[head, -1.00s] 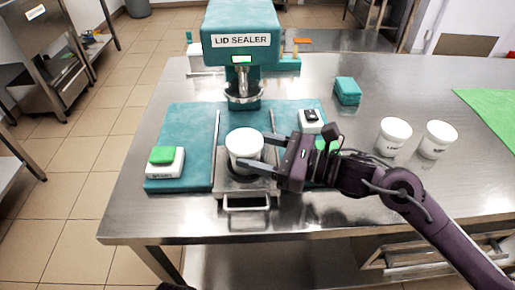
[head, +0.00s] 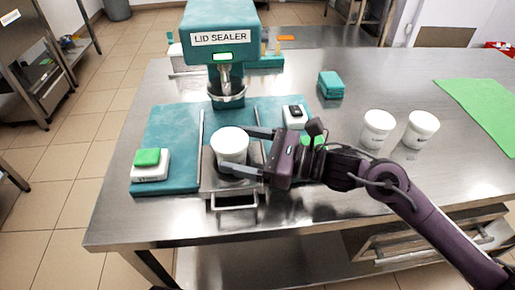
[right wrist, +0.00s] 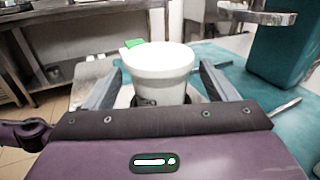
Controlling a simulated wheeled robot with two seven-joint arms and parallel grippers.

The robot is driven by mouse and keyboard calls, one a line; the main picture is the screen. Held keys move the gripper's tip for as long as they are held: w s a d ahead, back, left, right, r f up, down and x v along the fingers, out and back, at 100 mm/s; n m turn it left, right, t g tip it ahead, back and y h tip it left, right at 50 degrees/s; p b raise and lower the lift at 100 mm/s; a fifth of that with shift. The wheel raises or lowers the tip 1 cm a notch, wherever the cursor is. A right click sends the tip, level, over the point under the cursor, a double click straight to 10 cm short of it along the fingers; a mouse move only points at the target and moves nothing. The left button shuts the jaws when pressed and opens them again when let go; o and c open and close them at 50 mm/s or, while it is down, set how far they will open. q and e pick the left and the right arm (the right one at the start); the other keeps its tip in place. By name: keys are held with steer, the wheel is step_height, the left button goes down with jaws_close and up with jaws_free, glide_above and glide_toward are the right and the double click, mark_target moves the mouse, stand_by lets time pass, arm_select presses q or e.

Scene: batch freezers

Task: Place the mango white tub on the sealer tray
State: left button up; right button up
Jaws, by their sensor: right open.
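A white tub (head: 229,143) stands upright on the metal sealer tray (head: 232,187), in front of the lid sealer (head: 220,38). Its label is not readable in the head view, so I cannot tell its flavour. My right gripper (head: 251,151) is open, coming from the right, with one finger on the far side and one on the near side of the tub. The right wrist view shows the tub (right wrist: 160,72) between the spread fingers, with a gap at each side. My left gripper is not in view.
Two more white tubs (head: 378,128) (head: 420,129) stand on the steel table to the right. A teal block (head: 331,85) and a green mat (head: 482,110) lie further back. A white device with a green top (head: 150,165) sits left of the tray.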

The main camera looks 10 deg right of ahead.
steer(key=shift+r, duration=0.2)
steer(key=v, duration=1)
steer(key=shift+d+f+b, duration=0.15)
steer(key=shift+d+b, duration=0.2)
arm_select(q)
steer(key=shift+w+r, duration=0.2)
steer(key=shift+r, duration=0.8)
arm_select(e)
steer(key=shift+s+d, duration=0.35)
steer(key=shift+d, duration=0.25)
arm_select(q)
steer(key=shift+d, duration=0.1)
